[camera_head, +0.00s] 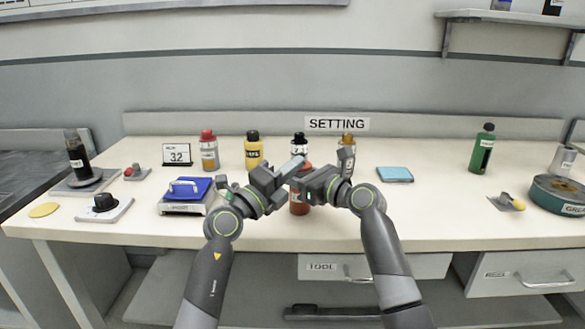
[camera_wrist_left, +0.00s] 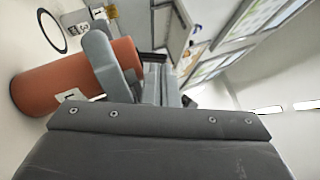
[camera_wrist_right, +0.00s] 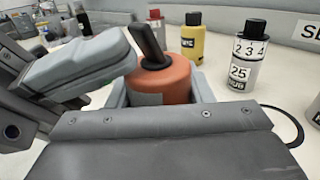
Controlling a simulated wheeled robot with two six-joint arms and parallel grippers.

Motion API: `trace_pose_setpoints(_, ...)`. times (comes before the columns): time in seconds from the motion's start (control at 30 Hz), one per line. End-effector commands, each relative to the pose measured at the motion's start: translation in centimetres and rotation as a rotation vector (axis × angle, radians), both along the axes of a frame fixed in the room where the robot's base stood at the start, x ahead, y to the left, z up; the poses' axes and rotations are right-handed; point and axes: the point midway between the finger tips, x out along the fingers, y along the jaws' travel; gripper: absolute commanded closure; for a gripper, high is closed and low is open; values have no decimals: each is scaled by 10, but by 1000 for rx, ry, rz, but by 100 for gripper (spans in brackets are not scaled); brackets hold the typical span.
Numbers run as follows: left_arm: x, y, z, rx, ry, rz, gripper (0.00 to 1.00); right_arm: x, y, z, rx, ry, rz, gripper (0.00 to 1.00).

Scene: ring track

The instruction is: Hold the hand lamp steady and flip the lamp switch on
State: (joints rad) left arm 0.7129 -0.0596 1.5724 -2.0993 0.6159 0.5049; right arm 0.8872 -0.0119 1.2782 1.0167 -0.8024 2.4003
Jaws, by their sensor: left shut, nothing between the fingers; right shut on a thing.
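The hand lamp (camera_head: 299,205) is an orange-red cylinder, mostly hidden behind my grippers in the head view. My right gripper (camera_head: 308,184) is shut around its body. In the right wrist view the lamp (camera_wrist_right: 163,82) has a black lever switch (camera_wrist_right: 150,42) on top, leaning toward the upper left. My left gripper (camera_head: 292,168) is shut and empty, close above the lamp. In the right wrist view its fingers (camera_wrist_right: 125,55) end close beside the lever; I cannot tell whether they touch. The lamp's orange side (camera_wrist_left: 60,82) shows in the left wrist view.
Behind are a red-capped bottle (camera_head: 209,152), a yellow bottle (camera_head: 253,150) and a black-capped white bottle (camera_wrist_right: 244,60). The front right tabletop is mostly clear.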

Motion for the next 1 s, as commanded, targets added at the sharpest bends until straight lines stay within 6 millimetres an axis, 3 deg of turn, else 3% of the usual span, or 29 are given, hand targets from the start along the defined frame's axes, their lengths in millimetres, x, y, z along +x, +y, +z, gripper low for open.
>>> trace_pose_setpoints(1.0, 3, 0, 11, 0, -1, 0, 100, 0, 0, 0, -1, 1, 0, 82)
